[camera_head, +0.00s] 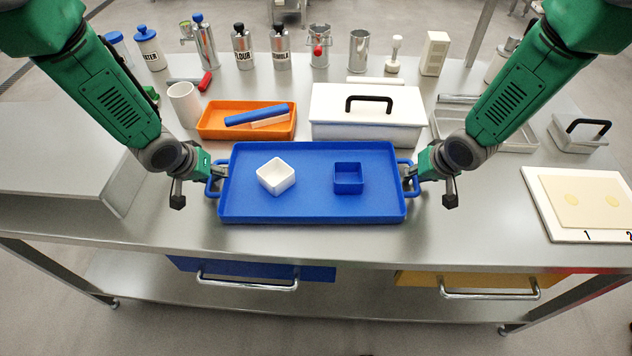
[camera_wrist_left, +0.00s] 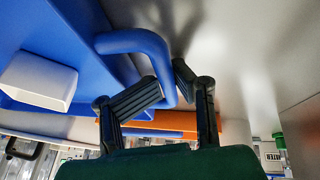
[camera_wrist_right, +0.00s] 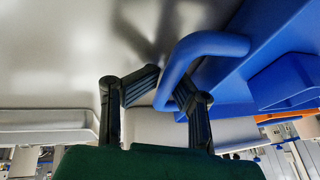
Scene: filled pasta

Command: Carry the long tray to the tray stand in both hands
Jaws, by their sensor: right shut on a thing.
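The long blue tray (camera_head: 310,208) is level over the front middle of the steel counter; I cannot tell whether it touches the counter. A white square bowl (camera_head: 276,176) and a blue square bowl (camera_head: 348,178) are in it. My left gripper (camera_head: 218,174) is at its left handle, with fingers either side of the bar (camera_wrist_left: 140,42); I cannot tell if they grip it. My right gripper (camera_head: 408,174) is shut on the right handle (camera_wrist_right: 205,45). A raised steel piece (camera_head: 60,165) is at the left; I cannot tell if it is the tray stand.
Behind the tray are an orange tray (camera_head: 215,122), a white lidded box (camera_head: 367,132) and a white mug (camera_head: 184,104). Several canisters and shakers line the back. A white numbered board (camera_head: 580,228) lies at the right. A blue drawer (camera_head: 250,272) is under the counter.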

